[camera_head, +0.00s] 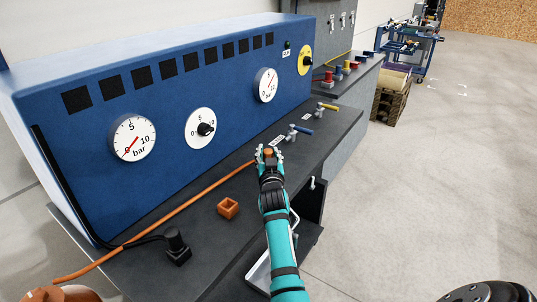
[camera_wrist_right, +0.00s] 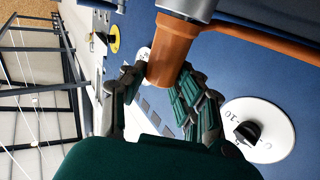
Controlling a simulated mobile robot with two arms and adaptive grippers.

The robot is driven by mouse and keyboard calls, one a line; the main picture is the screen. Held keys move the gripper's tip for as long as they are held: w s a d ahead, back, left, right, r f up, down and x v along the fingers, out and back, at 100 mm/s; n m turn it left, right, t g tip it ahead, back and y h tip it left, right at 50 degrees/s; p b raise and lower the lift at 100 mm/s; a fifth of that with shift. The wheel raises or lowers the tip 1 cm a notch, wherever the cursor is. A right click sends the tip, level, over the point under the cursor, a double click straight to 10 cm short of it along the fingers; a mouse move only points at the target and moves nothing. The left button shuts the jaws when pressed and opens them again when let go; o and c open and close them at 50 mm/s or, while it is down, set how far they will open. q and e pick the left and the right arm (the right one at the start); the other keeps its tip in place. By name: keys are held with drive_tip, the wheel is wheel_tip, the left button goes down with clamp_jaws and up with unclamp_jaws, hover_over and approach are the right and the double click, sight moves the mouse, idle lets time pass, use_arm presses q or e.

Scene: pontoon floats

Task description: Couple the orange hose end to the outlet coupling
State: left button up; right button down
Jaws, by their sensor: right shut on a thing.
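My right gripper (camera_head: 268,154) is shut on the orange hose end (camera_wrist_right: 172,52), above the dark bench top. In the wrist view the hose end is an orange cylinder between the two fingers, with a grey metal part (camera_wrist_right: 187,8) against it at the top edge. The orange hose (camera_head: 185,208) runs from the lower left across the bench to the gripper. Two metal valves stand further along the bench, one with a blue handle (camera_head: 302,130) and one with a yellow handle (camera_head: 327,106). I cannot tell which part is the outlet coupling. My left gripper is out of view.
A blue panel (camera_head: 75,135) with gauges and a dial rises behind the bench (camera_head: 215,235). Open floor (camera_head: 430,190) lies to the right.

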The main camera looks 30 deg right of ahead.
drive_tip(key=shift+f, duration=0.15)
drive_tip(key=c, duration=0.9)
unclamp_jaws()
wheel_tip(320, 180, up, 10)
drive_tip(key=shift+r, duration=0.1)
